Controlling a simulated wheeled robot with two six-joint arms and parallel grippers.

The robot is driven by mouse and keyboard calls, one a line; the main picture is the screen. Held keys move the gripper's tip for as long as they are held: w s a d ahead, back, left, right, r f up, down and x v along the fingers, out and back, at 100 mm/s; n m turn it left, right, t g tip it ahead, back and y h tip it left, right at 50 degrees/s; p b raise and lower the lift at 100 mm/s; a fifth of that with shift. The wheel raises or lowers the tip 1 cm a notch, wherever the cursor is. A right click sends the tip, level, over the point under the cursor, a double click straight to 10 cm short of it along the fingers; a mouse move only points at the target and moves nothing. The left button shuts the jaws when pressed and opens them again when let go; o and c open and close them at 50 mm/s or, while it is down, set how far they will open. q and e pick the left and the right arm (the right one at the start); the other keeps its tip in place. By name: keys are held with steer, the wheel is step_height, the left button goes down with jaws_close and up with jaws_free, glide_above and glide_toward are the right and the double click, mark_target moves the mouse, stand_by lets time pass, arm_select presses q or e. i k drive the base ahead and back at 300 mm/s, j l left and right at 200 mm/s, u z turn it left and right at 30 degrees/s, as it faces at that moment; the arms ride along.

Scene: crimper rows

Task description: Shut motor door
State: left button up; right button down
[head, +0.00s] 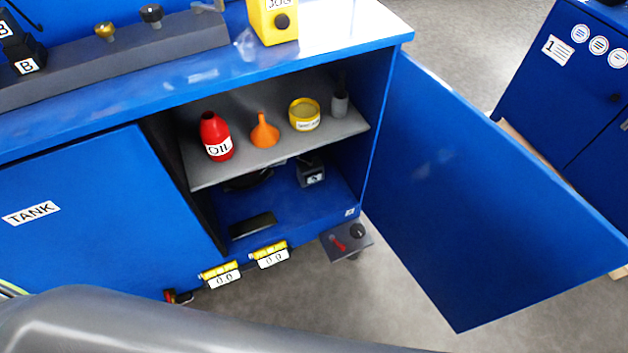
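The blue door (480,190) of the machine cabinet stands wide open in the head view. It is hinged at the right edge of the opening and swings out to the right and toward me. Its visible face is plain, with no label showing. The open compartment shows a grey shelf (350,130) and a blue floor (290,200). A grey arm link of mine crosses the bottom left of the view. Neither gripper is in view.
On the shelf are a red oil bottle (215,137), an orange funnel (265,131), a yellow tin (304,114) and a grey cup (340,103). A closed panel labelled TANK (100,210) is at left. Yellow counters (220,274) and a grey switch box (346,238) sit below. Another blue cabinet (565,90) stands at right.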

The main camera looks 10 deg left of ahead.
mark_target(489, 233)
steer(key=k+j, duration=0.15)
steer(key=k, duration=0.15)
steer(key=k+j+u, duration=0.15)
steer(key=k, duration=0.15)
steer(key=l+u, duration=0.45)
steer(key=l, duration=1.15)
steer(key=l+u, duration=0.3)
steer(key=l, duration=0.2)
steer(key=l+u, duration=0.25)
steer(key=l, duration=0.3)
steer(key=k+l+u, duration=0.1)
steer(key=l+u, duration=0.2)
steer(key=l, duration=0.2)
steer(key=k+l+u, duration=0.25)
steer(key=l, duration=0.25)
steer(key=i+l+u, duration=0.15)
steer(key=l, duration=0.2)
steer(key=i+l+u, duration=0.15)
steer(key=l, duration=0.25)
steer(key=i+l+u, duration=0.15)
steer(key=l, duration=0.25)
steer(key=k+l, duration=0.35)
steer(key=k, duration=0.2)
